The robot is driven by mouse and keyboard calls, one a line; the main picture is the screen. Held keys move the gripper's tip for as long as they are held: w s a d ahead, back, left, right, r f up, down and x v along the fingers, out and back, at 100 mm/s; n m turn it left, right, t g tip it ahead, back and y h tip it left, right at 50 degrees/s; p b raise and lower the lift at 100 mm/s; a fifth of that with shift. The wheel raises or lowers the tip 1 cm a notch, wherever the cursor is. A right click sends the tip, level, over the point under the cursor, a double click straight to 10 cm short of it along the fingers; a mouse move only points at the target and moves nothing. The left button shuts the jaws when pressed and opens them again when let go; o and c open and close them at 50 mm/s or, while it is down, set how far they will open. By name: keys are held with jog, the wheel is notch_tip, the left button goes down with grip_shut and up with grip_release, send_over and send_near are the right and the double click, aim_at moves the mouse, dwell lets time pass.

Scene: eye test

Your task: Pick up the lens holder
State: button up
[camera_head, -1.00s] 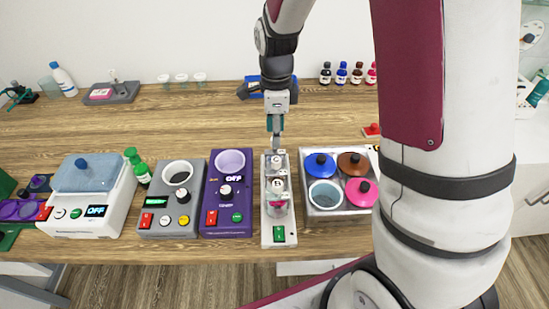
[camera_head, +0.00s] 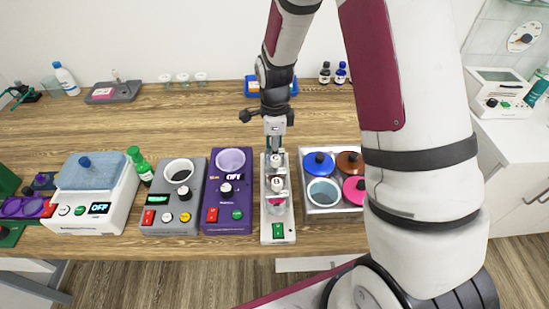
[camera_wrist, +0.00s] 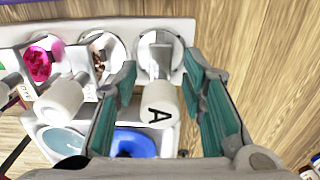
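No part carries a name, so I cannot be sure which one is the lens holder. A long white stand (camera_head: 279,239) with a green switch holds a row of small white-capped pieces. One white cylinder marked A (camera_wrist: 160,106) is at its far end and stands out toward my wrist camera. My gripper (camera_wrist: 158,75) is open, with its two teal-padded fingers on either side of this cylinder. A gap shows on the right side; contact on the left is unclear. In the head view my gripper (camera_head: 275,147) is over the stand's far end.
A grey tray (camera_head: 312,207) with blue, brown and pink lids and an open cup stands close on the right. A purple device (camera_head: 228,222) stands close on the left. A blue rack (camera_head: 252,87) is behind my gripper. The table behind the devices is largely bare.

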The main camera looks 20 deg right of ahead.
grip_shut()
